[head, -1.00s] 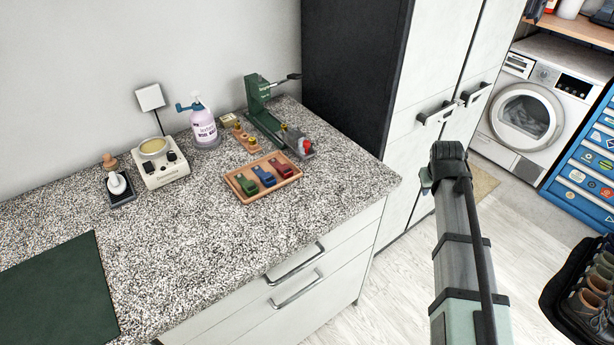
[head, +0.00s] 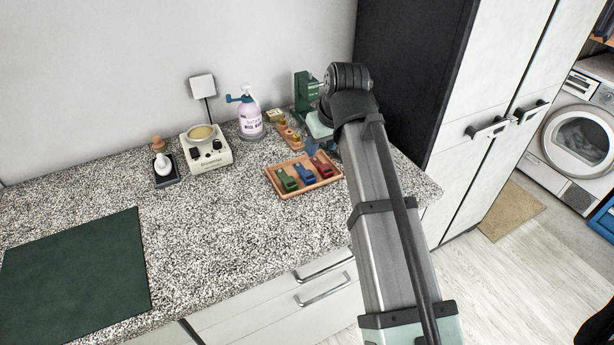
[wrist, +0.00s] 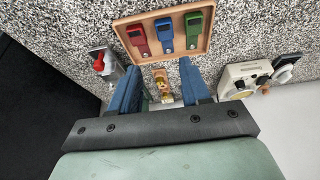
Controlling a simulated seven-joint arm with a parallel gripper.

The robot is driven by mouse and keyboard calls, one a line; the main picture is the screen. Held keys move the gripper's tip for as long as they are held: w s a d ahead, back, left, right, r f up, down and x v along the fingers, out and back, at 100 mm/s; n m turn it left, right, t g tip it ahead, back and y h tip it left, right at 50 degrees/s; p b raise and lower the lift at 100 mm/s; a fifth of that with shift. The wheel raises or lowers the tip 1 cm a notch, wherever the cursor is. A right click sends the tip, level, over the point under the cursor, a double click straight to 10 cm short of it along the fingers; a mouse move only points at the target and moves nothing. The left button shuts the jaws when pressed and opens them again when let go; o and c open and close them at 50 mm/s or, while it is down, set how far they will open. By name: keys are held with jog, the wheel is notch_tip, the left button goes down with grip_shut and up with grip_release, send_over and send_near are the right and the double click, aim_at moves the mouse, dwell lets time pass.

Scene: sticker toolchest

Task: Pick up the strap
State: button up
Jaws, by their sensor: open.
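Three small straps lie side by side in a shallow wooden tray (head: 278,191) on the granite counter: green (head: 287,180), blue (head: 304,173) and red (head: 323,167). In the wrist view, the tray (wrist: 120,29) is at the top, with the red strap (wrist: 138,40), blue strap (wrist: 165,33) and green strap (wrist: 193,28). My gripper (wrist: 158,68) is open and empty. Its blue fingers point toward the tray's edge in the wrist view, apart from the straps. In the head view, my gripper (head: 319,138) is partly hidden by my arm, above the counter behind the tray.
A green press (head: 304,88) stands behind my gripper, partly hidden. A spray bottle (head: 250,118), a melting pot (head: 205,148) and a white-headed tool on a dark base (head: 164,168) stand to the left. A green mat (head: 75,270) lies front left. A dark cabinet (head: 400,80) bounds the right.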

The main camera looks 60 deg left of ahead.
aim_at(307, 173)
jog(key=x, duration=0.9)
jog(key=s+x, duration=0.1)
jog(key=x, duration=0.3)
jog(key=shift+a+f, duration=0.15)
jog(key=shift+f, duration=0.1)
jog(key=c, duration=0.8)
